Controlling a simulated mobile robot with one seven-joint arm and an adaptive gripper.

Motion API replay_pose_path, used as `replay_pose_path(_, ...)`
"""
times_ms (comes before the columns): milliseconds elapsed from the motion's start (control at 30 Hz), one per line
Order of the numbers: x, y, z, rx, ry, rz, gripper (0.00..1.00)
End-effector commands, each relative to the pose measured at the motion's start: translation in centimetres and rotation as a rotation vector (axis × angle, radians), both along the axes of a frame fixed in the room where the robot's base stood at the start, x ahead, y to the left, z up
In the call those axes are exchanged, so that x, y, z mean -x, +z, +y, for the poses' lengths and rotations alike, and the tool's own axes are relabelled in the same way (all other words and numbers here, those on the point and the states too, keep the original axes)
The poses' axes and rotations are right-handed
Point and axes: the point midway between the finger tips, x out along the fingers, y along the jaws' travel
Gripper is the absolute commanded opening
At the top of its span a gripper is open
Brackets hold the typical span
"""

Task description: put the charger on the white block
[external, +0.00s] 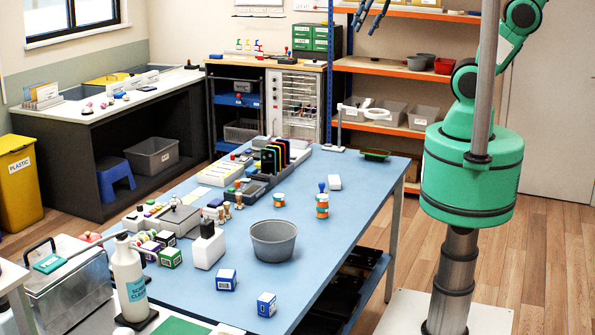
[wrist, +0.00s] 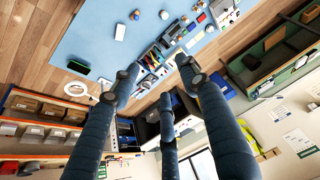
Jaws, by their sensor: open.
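My gripper (external: 369,18) is at the top of the external view, high above the far end of the blue table (external: 345,225). Its dark fingers (wrist: 158,78) are spread and empty in the wrist view. I cannot tell which thing is the charger.
A grey bowl (external: 274,241), orange-banded jars (external: 322,206) and small blue-white boxes (external: 226,280) stand on the table. A phone rack (external: 275,158) and trays crowd its left side. A green tray (external: 375,155) lies at the far right. The table's right middle is mostly clear.

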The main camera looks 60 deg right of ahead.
Motion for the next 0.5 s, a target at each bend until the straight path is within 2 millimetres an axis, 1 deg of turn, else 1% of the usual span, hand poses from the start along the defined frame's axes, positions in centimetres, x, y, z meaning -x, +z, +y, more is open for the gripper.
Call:
replay_pose_path(33,1.3,-0.1,-0.6,0.004,-0.004,-0.013,0.45)
replay_pose_path(200,4.4,-0.9,-2.1,0.019,-0.009,-0.039,0.45)
replay_pose_path(300,5.7,-1.3,-2.5,0.027,-0.010,-0.049,0.45)
replay_pose_path(500,6.8,-1.7,-3.0,0.033,-0.010,-0.058,0.45)
